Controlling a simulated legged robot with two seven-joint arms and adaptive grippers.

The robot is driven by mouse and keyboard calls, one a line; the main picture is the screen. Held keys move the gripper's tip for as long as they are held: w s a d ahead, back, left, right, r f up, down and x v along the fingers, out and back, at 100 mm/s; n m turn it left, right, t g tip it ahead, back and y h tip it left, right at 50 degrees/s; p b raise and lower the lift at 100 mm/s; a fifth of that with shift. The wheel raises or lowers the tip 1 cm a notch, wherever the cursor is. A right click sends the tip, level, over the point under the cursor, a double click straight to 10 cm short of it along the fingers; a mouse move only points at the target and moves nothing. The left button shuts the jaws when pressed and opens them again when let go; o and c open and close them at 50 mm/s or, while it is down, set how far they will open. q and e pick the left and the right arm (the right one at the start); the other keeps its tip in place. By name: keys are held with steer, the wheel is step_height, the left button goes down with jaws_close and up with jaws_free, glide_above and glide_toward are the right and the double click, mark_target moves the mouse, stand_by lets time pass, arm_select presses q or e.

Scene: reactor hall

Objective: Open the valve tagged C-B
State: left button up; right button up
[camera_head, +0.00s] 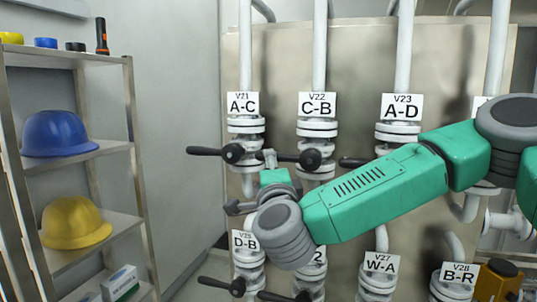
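The valve tagged C-B (316,106) is on the middle-left white pipe of the upper row. Its black lever (310,160) lies roughly level and points left from its round hub. My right arm comes in from the right, across the front of the panel. My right gripper (268,159) is small and partly hidden behind its own wrist, at the left end of the C-B lever. It overlaps the lever end in the picture; I cannot tell whether it touches or grips it. My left gripper is not in view.
Valve A-D (401,107) is to the right. Lower valves D-B (244,241), W-A (381,264) and B-R (459,273) sit below my arm. A shelf (115,225) with helmets stands left.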

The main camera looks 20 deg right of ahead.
steer(key=x, duration=0.4)
steer(key=shift+w+d+r+p, duration=0.15)
steer(key=shift+w+d+p, duration=0.15)
steer(key=shift+d+p, duration=0.1)
steer(key=shift+w+d, duration=0.25)
steer(key=shift+d, duration=0.4)
steer(key=shift+a, duration=0.15)
steer(key=shift+s+a, duration=0.1)
steer(key=shift+a, duration=0.45)
jaws_close()
